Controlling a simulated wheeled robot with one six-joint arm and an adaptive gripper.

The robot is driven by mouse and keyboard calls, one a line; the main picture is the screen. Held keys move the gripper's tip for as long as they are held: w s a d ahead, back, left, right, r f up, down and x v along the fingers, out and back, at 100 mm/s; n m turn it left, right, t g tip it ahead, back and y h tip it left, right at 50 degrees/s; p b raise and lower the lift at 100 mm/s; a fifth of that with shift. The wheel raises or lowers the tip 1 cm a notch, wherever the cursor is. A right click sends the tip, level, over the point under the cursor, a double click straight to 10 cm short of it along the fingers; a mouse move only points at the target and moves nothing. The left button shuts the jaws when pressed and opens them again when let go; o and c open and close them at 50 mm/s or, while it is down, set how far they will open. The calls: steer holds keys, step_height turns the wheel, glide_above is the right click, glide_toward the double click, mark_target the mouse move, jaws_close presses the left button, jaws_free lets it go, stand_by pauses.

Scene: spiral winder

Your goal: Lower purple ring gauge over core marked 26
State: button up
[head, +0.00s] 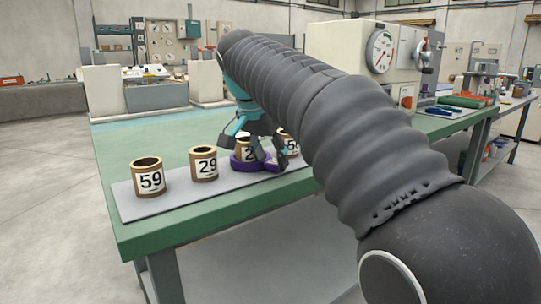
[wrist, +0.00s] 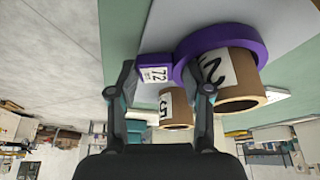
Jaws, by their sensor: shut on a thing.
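The purple ring gauge (head: 240,163) is around the lower part of a brown core (head: 243,144) whose label shows a 2; my gripper hides the second digit. In the wrist view the ring (wrist: 222,42) encircles this core (wrist: 238,88) close to the mat, and the core sticks out through it. My gripper (head: 269,156) is beside the core, shut on the ring's tab, which carries a white label (wrist: 154,75). Whether the ring touches the mat I cannot tell.
Cores marked 59 (head: 149,179) and 29 (head: 203,164) stand to the left on the grey mat (head: 180,198). Another core (head: 293,144), label partly hidden, stands close on the right. The green table (head: 150,232) has a free front edge. A machine with a dial (head: 379,52) stands behind.

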stand_by(0.3)
steer(key=o, duration=1.4)
